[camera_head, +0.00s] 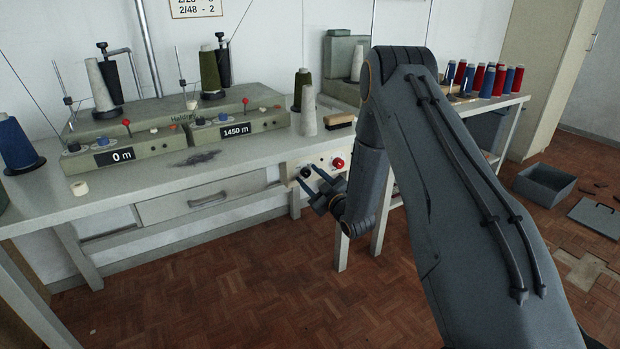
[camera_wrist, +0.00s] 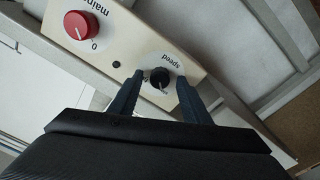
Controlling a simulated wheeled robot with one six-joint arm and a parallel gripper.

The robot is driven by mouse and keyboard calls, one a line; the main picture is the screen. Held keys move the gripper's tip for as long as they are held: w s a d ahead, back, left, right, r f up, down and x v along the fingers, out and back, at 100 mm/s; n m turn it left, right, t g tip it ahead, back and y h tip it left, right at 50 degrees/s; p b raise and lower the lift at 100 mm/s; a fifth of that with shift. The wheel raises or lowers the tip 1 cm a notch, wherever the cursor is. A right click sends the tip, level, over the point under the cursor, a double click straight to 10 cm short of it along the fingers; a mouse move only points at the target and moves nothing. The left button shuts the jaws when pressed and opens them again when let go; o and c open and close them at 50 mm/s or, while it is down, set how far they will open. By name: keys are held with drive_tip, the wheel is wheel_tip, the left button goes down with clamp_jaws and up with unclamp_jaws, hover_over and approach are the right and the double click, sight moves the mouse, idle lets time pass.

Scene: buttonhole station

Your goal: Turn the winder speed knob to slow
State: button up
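The black speed knob (camera_wrist: 159,76) sits on a cream panel (camera_wrist: 130,42), on a pale round dial whose label "speed" appears upside down in the wrist view. A small light mark shows at the knob's lower edge; the dial's small lettering is too small to read. My gripper (camera_wrist: 159,80) is open, with one finger on each side of the knob and a visible gap to it on both sides. In the head view my gripper (camera_head: 310,177) is at the panel (camera_head: 325,161) under the table's front edge, and the black knob (camera_head: 305,172) shows beside its fingers.
A red mains knob (camera_wrist: 81,25) is on the same panel; the head view shows it (camera_head: 338,163) right of my gripper. The table (camera_head: 240,157) above bears the winders (camera_head: 120,140), cones and a brush (camera_head: 341,121). A drawer (camera_head: 203,198) is to the left.

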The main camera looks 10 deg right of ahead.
drive_tip(key=v, duration=0.7)
drive_tip(key=shift+s, duration=0.35)
drive_tip(key=shift+d, duration=0.15)
drive_tip(key=s+a+r+m+g+h+p, duration=0.1)
drive_tip(key=s+r+m+g+h+p, duration=0.1)
drive_tip(key=s, duration=1.1)
drive_tip(key=s+r+m+g+h+p, duration=0.1)
drive_tip(key=s+r+m+g+p, duration=0.3)
drive_tip(key=s+r+g, duration=0.5)
drive_tip(key=s+a+r+m+g+h+p, duration=0.1)
drive_tip(key=s+r+g+p, duration=0.4)
drive_tip(key=s, duration=1.4)
wheel_tip(320, 180, up, 3)
drive_tip(key=shift+s+a+r+m+g+h+p, duration=0.3)
drive_tip(key=shift+m+g+h, duration=0.45)
drive_tip(key=shift+m, duration=0.35)
drive_tip(key=shift+w, duration=0.25)
